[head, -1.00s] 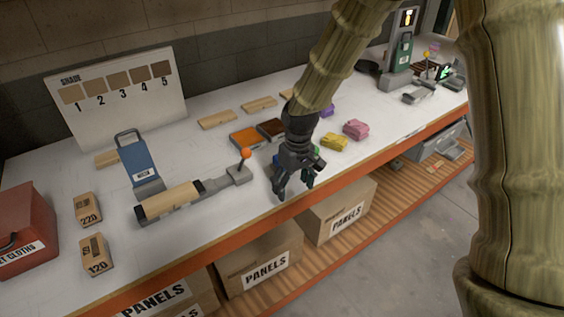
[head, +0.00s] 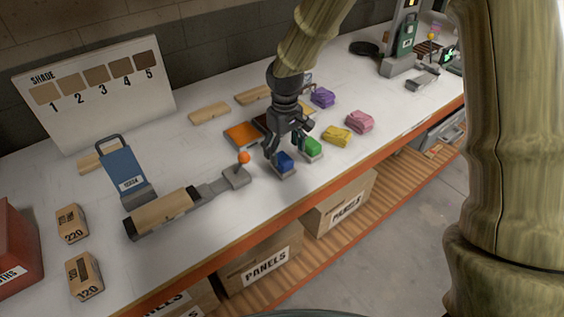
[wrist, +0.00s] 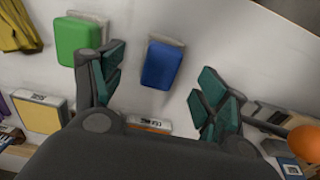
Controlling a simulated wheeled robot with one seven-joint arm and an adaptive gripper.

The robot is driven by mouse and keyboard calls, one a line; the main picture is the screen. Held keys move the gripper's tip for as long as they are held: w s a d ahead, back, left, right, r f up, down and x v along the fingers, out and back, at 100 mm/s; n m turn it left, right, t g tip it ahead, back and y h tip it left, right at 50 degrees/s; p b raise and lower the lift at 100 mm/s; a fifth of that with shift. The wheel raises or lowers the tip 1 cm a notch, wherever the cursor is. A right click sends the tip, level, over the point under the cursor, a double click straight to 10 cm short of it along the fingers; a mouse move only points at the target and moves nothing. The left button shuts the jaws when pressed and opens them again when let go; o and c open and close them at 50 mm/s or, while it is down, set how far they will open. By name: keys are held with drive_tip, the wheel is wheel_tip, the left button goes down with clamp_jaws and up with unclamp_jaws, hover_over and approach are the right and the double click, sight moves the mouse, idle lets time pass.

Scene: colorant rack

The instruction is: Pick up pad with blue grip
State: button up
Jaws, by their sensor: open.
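The pad with the blue grip (head: 284,161) lies on the white bench top near its front edge, blue block on a grey base. It also shows in the wrist view (wrist: 161,64), between and beyond my fingers. My gripper (head: 288,146) is open and empty, pointing down just above and behind the blue pad. In the wrist view my gripper (wrist: 160,92) has one finger on each side of the blue pad's line, apart from it. The pad with the green grip (head: 311,147) sits close on the right; in the wrist view it (wrist: 78,42) is beside the left finger.
Yellow (head: 337,136), pink (head: 359,121) and purple (head: 322,97) cloth bundles lie to the right. An orange-knobbed lever (head: 243,160) stands just left of the blue pad. An orange pad (head: 241,135) lies behind. The bench's orange front edge (head: 258,228) is near.

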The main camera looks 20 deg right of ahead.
sight(283, 158)
drive_tip(key=shift+w+a+f+p, duration=0.15)
drive_tip(key=shift+f+p, duration=0.4)
drive_tip(key=shift+f, duration=1)
drive_tip(key=shift+w+f+p, duration=0.1)
drive_tip(key=shift+f+p, duration=0.4)
drive_tip(key=shift+f, duration=1.05)
drive_tip(key=shift+c, duration=0.5)
drive_tip(key=c, duration=1)
